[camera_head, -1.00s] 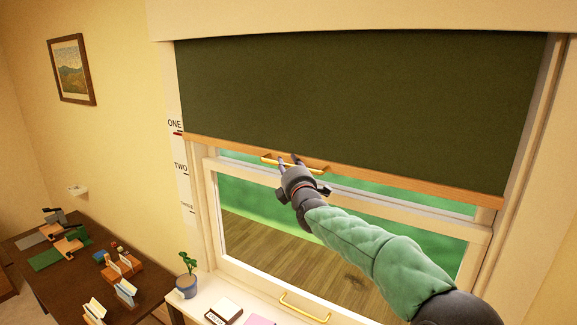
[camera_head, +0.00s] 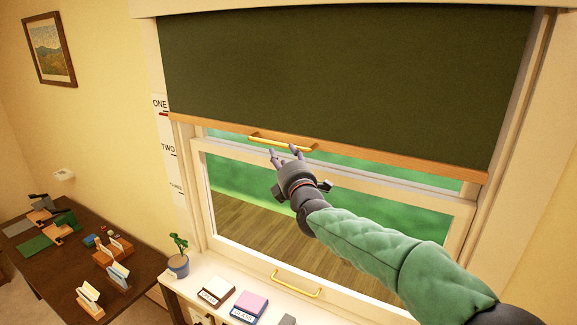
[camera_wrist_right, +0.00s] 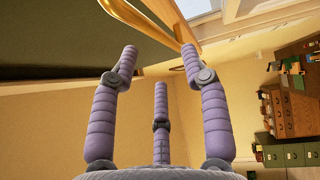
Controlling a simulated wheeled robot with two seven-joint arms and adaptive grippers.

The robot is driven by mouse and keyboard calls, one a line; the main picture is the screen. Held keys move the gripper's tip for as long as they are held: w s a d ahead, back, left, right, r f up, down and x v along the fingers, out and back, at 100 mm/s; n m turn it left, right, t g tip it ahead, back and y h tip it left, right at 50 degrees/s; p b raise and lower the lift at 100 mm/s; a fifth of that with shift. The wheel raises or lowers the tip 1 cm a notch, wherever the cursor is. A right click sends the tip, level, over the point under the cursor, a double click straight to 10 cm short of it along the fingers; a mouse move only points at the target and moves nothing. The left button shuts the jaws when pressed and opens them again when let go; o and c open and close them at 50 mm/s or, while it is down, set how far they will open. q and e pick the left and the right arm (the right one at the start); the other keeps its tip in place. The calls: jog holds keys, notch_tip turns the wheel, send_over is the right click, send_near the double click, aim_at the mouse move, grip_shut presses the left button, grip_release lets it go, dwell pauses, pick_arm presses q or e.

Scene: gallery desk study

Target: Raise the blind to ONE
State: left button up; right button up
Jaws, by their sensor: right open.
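The dark green blind (camera_head: 330,80) covers the upper window. Its wooden bottom bar (camera_head: 400,161) meets the scale strip (camera_head: 172,150) at about the red mark by ONE (camera_head: 160,104); marks for TWO and THREE are lower. A brass handle (camera_head: 283,143) is fixed to the bar. My right gripper (camera_head: 285,156) is open, just below the handle and apart from it. In the right wrist view the handle (camera_wrist_right: 140,18) passes above the spread, empty fingers (camera_wrist_right: 158,62). My left gripper is not in view.
The window sash with a lower brass handle (camera_head: 297,284) is below. A potted plant (camera_head: 178,258) and labelled boxes (camera_head: 248,306) stand on the white sill. A dark desk (camera_head: 60,275) with several small items is at left.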

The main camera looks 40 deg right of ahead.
jog(key=shift+v, duration=1.95)
